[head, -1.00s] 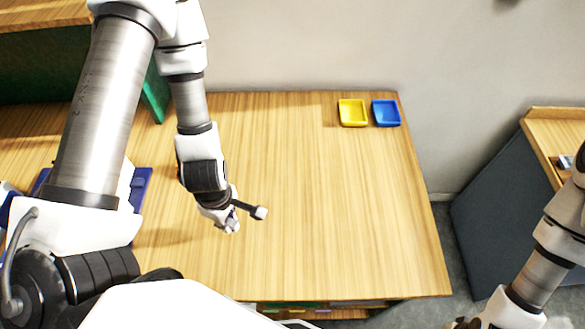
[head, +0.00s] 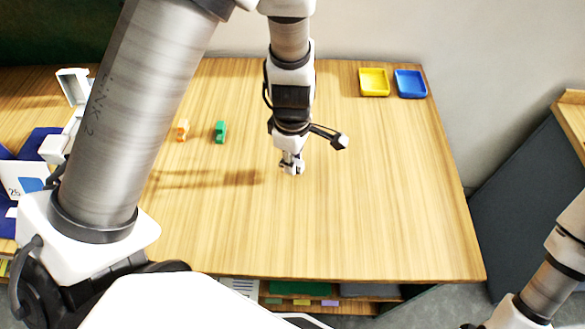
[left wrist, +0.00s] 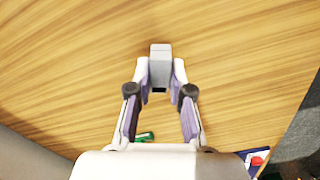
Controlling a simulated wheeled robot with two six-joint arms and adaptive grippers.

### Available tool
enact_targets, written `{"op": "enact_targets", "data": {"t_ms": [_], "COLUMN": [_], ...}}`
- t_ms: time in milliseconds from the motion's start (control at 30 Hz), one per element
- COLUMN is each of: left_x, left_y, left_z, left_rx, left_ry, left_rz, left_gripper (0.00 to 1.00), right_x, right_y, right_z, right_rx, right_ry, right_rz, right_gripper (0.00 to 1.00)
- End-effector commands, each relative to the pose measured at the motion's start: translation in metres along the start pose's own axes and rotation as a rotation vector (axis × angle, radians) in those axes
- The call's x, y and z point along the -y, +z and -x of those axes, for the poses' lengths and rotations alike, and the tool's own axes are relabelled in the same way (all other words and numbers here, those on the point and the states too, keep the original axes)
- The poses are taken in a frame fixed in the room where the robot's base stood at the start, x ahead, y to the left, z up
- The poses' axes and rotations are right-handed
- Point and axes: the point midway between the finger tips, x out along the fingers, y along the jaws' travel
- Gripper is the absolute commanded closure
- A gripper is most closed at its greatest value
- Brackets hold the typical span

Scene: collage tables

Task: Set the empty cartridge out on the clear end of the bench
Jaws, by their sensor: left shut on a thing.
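My left gripper (head: 292,167) is over the bench (head: 380,200), well to the right of the white machine at the left. In the left wrist view the left gripper (left wrist: 160,75) is shut on a small grey-white block, the cartridge (left wrist: 160,52), which sticks out past the fingertips. Bare wood shows beyond it. In the head view the cartridge is too small to make out apart from the fingers. Whether it touches the bench is hard to tell; the gripper's shadow lies to its left. My right gripper is not clearly seen; only part of the right arm shows at the lower right.
A yellow tray (head: 374,82) and a blue tray (head: 410,84) stand at the back right. A green piece (head: 220,132) and an orange piece (head: 182,130) stand left of the gripper. The bench's right and front parts are clear. A shelf (head: 300,300) with items lies below the front edge.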

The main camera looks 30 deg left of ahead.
Motion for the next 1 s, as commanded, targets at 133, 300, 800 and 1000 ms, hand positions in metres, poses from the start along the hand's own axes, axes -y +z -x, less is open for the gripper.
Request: {"op": "enact_targets", "data": {"t_ms": [133, 300, 800, 1000], "left_x": [0.001, 0.0, 0.001, 0.0], "left_y": [0.0, 0.0, 0.0, 0.0], "left_z": [-0.028, -0.032, -0.035, -0.024], "left_rx": [0.0, 0.0, 0.0, 0.0], "left_ry": [-0.005, 0.0, -0.001, 0.0], "left_rz": [0.0, -0.001, -0.001, 0.0], "left_gripper": [1.0, 1.0, 0.55, 0.55], "right_x": [0.0, 0.0, 0.0, 0.0], "right_y": [0.0, 0.0, 0.0, 0.0], "right_z": [-0.006, -0.006, -0.008, -0.003], "right_rx": [0.001, 0.001, 0.001, 0.001], "right_ry": [0.0, 0.0, 0.0, 0.0], "right_rz": [0.0, 0.0, 0.0, 0.0], "right_gripper": [0.6, 0.6, 0.6, 0.6]}}
